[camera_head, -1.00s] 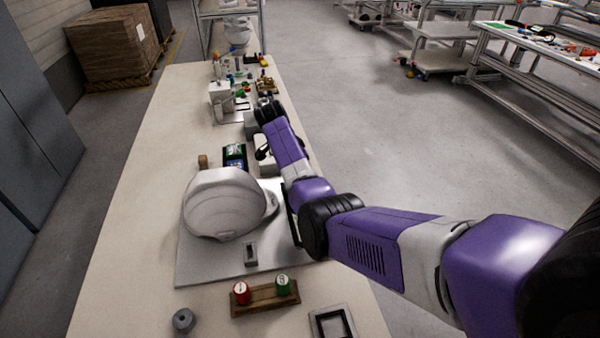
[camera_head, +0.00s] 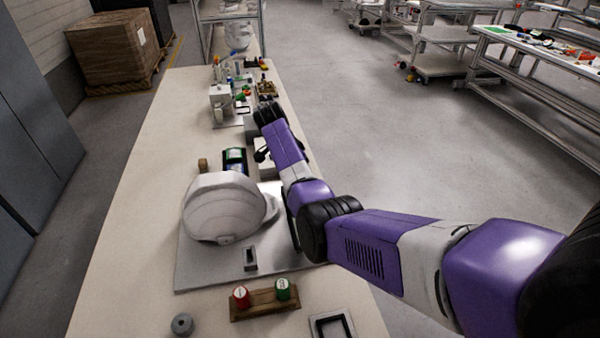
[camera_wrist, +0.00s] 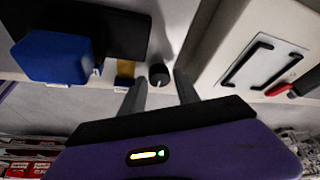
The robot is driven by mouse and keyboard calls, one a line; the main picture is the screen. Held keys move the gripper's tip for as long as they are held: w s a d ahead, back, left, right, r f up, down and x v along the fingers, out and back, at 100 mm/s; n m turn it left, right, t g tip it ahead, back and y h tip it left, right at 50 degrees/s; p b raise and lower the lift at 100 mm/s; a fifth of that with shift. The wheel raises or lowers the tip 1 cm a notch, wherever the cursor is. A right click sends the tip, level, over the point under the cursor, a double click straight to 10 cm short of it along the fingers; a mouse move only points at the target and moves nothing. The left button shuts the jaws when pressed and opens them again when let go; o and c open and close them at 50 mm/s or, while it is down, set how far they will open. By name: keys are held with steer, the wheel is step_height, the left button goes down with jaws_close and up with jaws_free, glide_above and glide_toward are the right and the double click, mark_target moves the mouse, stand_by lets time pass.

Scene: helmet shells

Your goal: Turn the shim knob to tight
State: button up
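A small dark round knob (camera_wrist: 159,75) with a pale pointer line shows in the wrist view, apparently the shim knob. My gripper (camera_wrist: 160,84) has its two grey fingers apart, one on each side of the knob. I cannot tell whether either finger touches it. No readable tight mark shows beside the knob. In the head view my purple and white arm reaches along the right side of the bench, and my gripper and the knob cannot be made out there.
A white helmet shell (camera_head: 224,208) sits on a grey plate (camera_head: 205,270) left of my arm. A wooden block (camera_head: 265,304) holds a red and a green button. In the wrist view, a blue block (camera_wrist: 50,57) is left and a pale box (camera_wrist: 235,40) right of my fingers.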

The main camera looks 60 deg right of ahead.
steer(key=v, duration=0.7)
steer(key=shift+r, duration=0.25)
steer(key=shift+a, duration=0.1)
